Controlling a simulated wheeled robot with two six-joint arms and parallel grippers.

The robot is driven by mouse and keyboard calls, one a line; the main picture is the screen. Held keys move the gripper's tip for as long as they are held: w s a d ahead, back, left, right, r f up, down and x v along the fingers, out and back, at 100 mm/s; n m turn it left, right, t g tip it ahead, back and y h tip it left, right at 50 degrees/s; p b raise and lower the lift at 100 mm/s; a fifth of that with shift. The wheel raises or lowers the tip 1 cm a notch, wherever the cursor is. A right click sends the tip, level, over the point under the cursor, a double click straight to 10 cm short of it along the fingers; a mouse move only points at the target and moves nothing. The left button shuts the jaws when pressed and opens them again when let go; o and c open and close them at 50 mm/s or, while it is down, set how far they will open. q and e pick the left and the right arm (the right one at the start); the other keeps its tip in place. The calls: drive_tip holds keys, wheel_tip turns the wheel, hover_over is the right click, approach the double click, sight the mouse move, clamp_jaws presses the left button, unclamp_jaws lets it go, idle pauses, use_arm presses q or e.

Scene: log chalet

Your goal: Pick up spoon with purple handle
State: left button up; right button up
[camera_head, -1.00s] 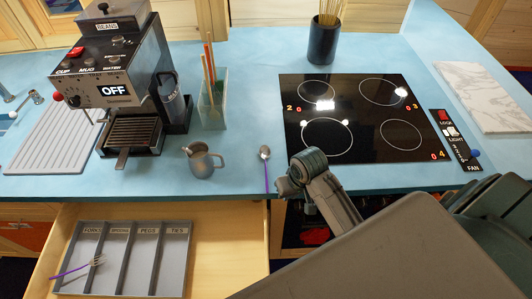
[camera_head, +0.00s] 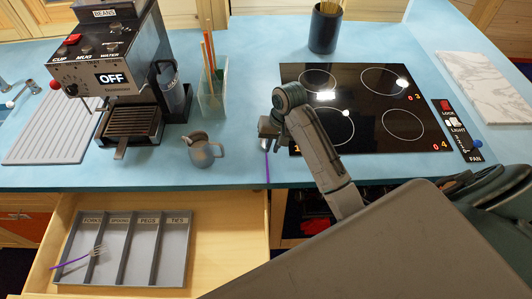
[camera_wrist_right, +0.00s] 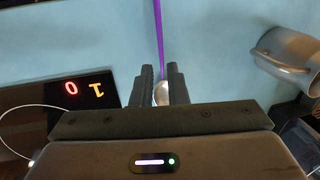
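The spoon with the purple handle lies on the blue counter near its front edge; its handle (camera_head: 267,168) shows in the head view, and its bowl is hidden there behind my right gripper (camera_head: 266,133). In the right wrist view the purple handle (camera_wrist_right: 159,35) runs up from the pale bowl, which shows between the fingers of my right gripper (camera_wrist_right: 160,72). The fingers are apart, one on each side of the spoon, with blue counter visible between the tips. Contact with the bowl cannot be made out. My left gripper is not in view.
A metal jug (camera_head: 202,150) stands left of the spoon; the black hob (camera_head: 400,110) lies to the right. Below the counter, an open drawer holds a grey divided tray (camera_head: 122,283) with a purple-handled fork (camera_head: 85,257). A coffee machine (camera_head: 110,85) stands left.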

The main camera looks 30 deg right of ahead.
sight(267, 161)
drive_tip(key=shift+a+f, duration=0.1)
drive_tip(key=shift+f, duration=0.2)
drive_tip(key=shift+a+f+p, duration=0.1)
drive_tip(key=shift+f+p, duration=0.2)
drive_tip(key=shift+p, duration=0.2)
drive_tip(key=f+p, duration=0.1)
drive_tip(key=a+f, duration=0.1)
drive_tip(key=f, duration=0.1)
drive_tip(key=shift+f+p, duration=0.25)
drive_tip(key=shift+p, duration=0.15)
drive_tip(key=shift+f, duration=0.5)
clamp_jaws()
drive_tip(key=shift+w+r, duration=0.1)
drive_tip(key=shift+r, duration=0.05)
